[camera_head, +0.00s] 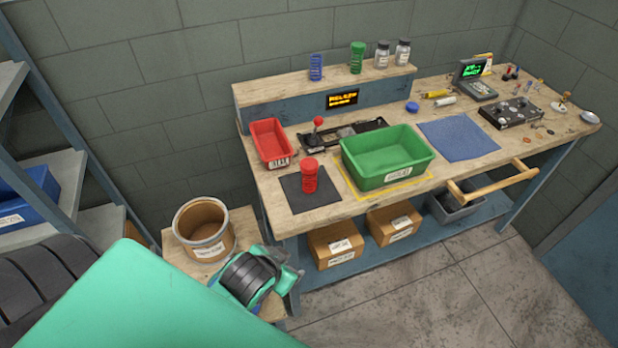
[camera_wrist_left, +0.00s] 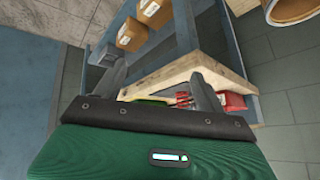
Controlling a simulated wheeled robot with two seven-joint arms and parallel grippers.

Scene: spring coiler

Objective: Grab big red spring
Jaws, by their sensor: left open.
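The big red spring (camera_head: 310,177) stands upright on a dark square mat (camera_head: 296,196) at the table's front left, between the red tray and the green bin. In the left wrist view a small part of the red spring (camera_wrist_left: 184,97) shows beyond the table edge, between my fingers. My left gripper (camera_wrist_left: 158,72) is open and empty, its two grey fingers wide apart. In the head view my left wrist is low, in front of the table's left corner and apart from the spring; its fingers are hard to make out there. My right gripper is not in view.
A green bin (camera_head: 388,172) stands right of the spring and a red tray (camera_head: 270,142) behind it to the left. Blue (camera_head: 316,67) and green (camera_head: 357,57) springs stand on the rear shelf. A round tub (camera_head: 204,229) stands left of the table. A wooden rail (camera_head: 493,184) juts from the front.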

